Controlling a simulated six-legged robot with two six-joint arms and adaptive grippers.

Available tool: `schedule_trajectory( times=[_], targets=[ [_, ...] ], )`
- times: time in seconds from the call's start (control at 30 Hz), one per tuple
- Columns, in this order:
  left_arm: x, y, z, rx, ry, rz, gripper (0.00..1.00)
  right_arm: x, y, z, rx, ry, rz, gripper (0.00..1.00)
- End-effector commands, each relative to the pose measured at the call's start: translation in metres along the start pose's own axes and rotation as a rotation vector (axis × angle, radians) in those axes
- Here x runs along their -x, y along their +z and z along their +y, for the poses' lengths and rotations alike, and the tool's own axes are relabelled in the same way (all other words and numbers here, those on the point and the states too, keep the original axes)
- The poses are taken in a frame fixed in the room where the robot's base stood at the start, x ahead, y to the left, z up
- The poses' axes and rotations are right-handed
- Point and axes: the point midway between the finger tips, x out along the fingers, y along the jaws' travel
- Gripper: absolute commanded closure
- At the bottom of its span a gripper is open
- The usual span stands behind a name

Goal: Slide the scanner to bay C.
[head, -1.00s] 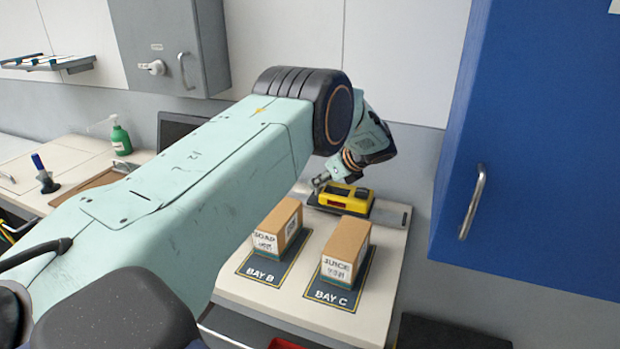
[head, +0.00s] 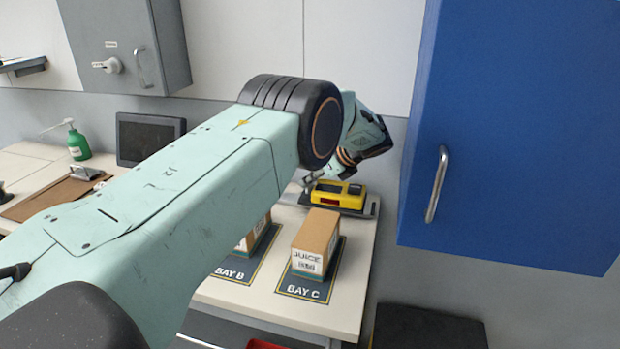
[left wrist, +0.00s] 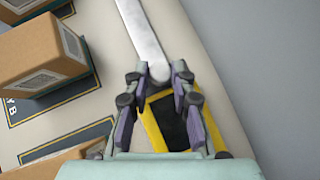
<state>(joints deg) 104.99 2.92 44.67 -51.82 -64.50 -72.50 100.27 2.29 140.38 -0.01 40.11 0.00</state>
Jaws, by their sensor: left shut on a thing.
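The yellow and black scanner (head: 338,195) sits on a grey rail (head: 290,197) along the back of the bench, behind the bay C mat (head: 305,291). It also shows in the left wrist view (left wrist: 158,128), between the fingers. My left gripper (head: 310,181) is shut on the scanner at its left end in the head view; the arm hides part of the contact. A box marked JUICE (head: 315,243) stands on the bay C mat. A box on the bay B mat (head: 237,272) is partly hidden by my left arm. My right gripper is not in view.
A blue cabinet (head: 520,130) with a handle hangs at the right, close to the bench's right end. A green bottle (head: 78,145), a dark screen (head: 150,140) and a clipboard (head: 50,195) are at the left.

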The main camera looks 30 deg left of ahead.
Motion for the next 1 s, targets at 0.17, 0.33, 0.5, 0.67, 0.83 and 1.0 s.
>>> schedule_trajectory(
  times=[0.17, 0.33, 0.5, 0.67, 0.83, 1.0],
  targets=[
    [0.001, -0.001, 0.000, 0.001, 0.001, 0.001, 0.67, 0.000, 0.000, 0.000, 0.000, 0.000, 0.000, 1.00],
    [0.001, -0.001, 0.000, 0.001, 0.001, 0.001, 0.66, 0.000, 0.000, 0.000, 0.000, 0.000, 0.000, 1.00],
    [0.000, -0.001, 0.000, 0.000, 0.002, 0.001, 0.66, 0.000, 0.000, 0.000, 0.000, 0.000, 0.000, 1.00],
    [0.002, 0.000, 0.000, 0.001, 0.002, 0.000, 0.66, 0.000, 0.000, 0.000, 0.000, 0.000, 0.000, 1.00],
    [0.016, 0.015, -0.001, 0.005, -0.001, 0.001, 0.66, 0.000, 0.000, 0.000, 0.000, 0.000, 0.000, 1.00],
    [0.039, 0.039, 0.000, 0.005, -0.001, 0.001, 0.66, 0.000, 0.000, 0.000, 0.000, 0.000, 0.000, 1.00]
  ],
)
